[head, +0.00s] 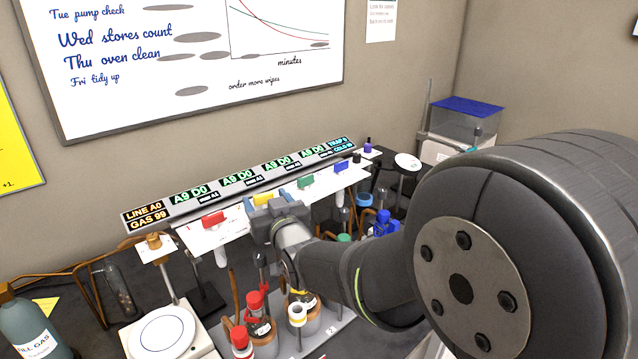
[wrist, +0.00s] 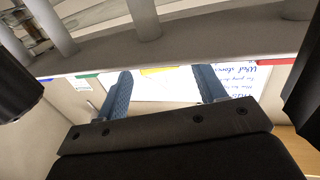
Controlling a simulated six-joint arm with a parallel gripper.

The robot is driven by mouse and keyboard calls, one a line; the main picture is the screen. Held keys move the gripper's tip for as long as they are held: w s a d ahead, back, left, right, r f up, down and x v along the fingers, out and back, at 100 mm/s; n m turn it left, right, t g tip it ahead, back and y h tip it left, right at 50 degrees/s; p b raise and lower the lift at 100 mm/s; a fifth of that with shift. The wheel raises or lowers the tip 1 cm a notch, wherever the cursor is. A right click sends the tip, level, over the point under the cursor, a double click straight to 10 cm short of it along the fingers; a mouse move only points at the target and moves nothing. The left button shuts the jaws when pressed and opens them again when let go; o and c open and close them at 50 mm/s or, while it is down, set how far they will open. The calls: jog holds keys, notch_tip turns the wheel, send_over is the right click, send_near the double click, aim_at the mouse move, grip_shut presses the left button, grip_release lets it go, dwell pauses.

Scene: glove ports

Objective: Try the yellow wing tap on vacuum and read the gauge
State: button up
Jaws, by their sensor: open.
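The yellow wing tap (head: 262,199) sits on the white manifold panel, between the red tap (head: 213,218) and the green tap (head: 305,182). My gripper (head: 267,201) is open, with one blue fingertip to each side of the yellow tap. In the wrist view my gripper (wrist: 164,76) shows both fingers apart, with the yellow tap (wrist: 158,71) in the gap near the tips. I cannot tell whether either finger touches it. The gauge display strip (head: 240,179) above the taps reads "LINE A0, GAS 99" at its left end and "A9 D0" above the taps.
A blue tap (head: 341,167) is farther right on the panel. Red-capped bottles (head: 257,305) stand below my gripper. A hotplate (head: 163,333) is at front left, and a gas cylinder (head: 33,330) is at far left. A blue-lidded box (head: 467,118) stands at back right.

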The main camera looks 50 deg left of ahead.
aim_at(264, 196)
jog(key=shift+x, duration=2.35)
jog(key=c, duration=1)
